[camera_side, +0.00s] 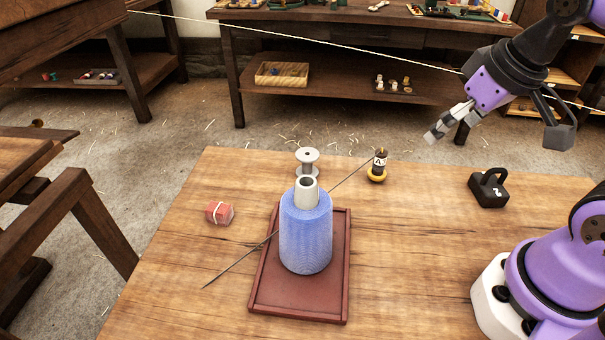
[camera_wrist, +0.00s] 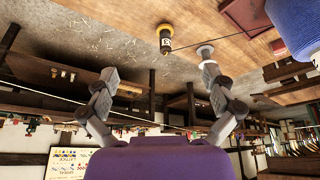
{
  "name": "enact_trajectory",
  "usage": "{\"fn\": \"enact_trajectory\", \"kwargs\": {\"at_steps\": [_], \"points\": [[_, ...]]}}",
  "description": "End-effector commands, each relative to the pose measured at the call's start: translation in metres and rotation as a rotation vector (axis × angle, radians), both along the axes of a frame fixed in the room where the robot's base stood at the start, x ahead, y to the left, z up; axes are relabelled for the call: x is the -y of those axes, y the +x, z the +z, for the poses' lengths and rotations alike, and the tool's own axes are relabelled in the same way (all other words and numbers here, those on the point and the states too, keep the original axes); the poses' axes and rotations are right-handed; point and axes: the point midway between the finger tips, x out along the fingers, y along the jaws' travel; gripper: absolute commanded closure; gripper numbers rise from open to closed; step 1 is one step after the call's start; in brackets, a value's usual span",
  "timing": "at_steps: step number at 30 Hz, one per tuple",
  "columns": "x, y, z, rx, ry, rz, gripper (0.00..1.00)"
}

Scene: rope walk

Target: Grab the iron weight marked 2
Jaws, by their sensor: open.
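The iron weight marked 2 (camera_side: 489,188) is a dark block with a loop handle and a pale 2 on its side. It stands upright on the right part of the wooden table in the side view, and it does not show in the wrist view. My gripper (camera_side: 449,123) is raised in the air, up and left of the weight in the side view, clear of it. In the wrist view my gripper (camera_wrist: 158,103) has its two fingers spread wide, with nothing between them.
A blue yarn cone (camera_side: 306,235) stands on a red tray (camera_side: 340,290) with a thin rod by it. A cord (camera_side: 300,35) stretches behind.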

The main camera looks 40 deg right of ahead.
Motion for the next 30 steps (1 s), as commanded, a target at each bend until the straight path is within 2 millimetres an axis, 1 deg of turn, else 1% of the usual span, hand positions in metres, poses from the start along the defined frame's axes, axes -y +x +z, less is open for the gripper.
{"fn": "enact_trajectory", "kwargs": {"at_steps": [1, 4, 6, 9, 12, 16, 21, 26, 29, 30], "points": [[0.021, 0.001, -0.007, -0.057, 0.005, -0.080, 0.02], [0.066, -0.005, -0.021, -0.170, 0.031, -0.231, 0.02], [0.095, -0.014, -0.031, -0.238, 0.063, -0.325, 0.02], [0.127, -0.029, -0.045, -0.312, 0.112, -0.431, 0.02], [0.145, -0.042, -0.055, -0.355, 0.149, -0.494, 0.02], [0.153, -0.049, -0.070, -0.376, 0.170, -0.522, 0.02], [0.152, -0.049, -0.098, -0.376, 0.170, -0.521, 0.02], [0.152, -0.049, -0.112, -0.374, 0.168, -0.520, 0.02], [0.150, -0.050, -0.124, -0.376, 0.169, -0.520, 0.02], [0.150, -0.051, -0.131, -0.376, 0.169, -0.520, 0.02]]}}
